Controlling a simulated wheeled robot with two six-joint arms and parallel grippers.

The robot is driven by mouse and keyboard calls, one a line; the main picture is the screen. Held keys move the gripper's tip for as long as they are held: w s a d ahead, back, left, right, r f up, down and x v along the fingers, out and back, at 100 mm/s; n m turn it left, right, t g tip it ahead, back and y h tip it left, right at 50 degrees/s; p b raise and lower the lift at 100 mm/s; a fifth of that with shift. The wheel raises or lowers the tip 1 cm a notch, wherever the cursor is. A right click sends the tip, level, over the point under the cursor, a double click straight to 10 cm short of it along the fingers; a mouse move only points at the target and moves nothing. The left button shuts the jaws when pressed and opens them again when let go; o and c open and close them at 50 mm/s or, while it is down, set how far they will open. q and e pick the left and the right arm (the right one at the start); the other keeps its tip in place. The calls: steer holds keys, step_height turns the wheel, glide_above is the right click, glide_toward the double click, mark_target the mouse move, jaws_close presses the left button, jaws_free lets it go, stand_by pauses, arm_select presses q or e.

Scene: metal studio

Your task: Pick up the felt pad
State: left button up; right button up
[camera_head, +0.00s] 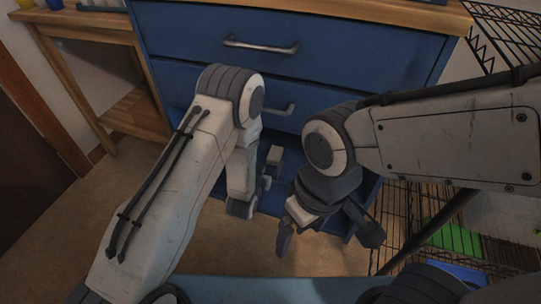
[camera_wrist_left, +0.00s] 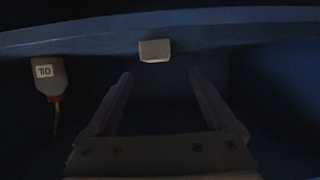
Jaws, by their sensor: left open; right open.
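A small pale grey block, which looks like the felt pad (camera_wrist_left: 154,50), shows in the left wrist view beyond my left fingertips, against a blue band. It seems to be the pale block (camera_head: 274,155) in the head view, inside the blue unit's lower opening. My left gripper (camera_wrist_left: 160,74) is open and empty, with the block ahead of its gap and apart from the fingers. In the head view my left gripper (camera_head: 265,182) is low in that opening, partly hidden by its own wrist. My right gripper (camera_head: 326,244) is open and empty, to the right and nearer.
A small container with a white label (camera_wrist_left: 46,72) and a thin tip is left of my fingers in the dark blue interior. The blue drawer unit (camera_head: 190,32) has metal handles. A wooden table (camera_head: 75,35) stands left, a black wire rack (camera_head: 505,40) right.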

mark_target(274, 155)
arm_select(q)
steer(key=shift+x, duration=1)
steer(key=b+x, duration=0.1)
steer(key=x, duration=0.1)
steer(key=b+x, duration=0.2)
steer(key=shift+s+d+f, duration=0.15)
steer(key=shift+d+f, duration=0.1)
steer(key=shift+f, duration=0.15)
steer(key=shift+w+d+f+b, duration=0.1)
steer(key=shift+w+b, duration=0.3)
steer(key=shift+w, duration=0.1)
steer(key=c, duration=1.4)
steer(key=shift+r, duration=0.2)
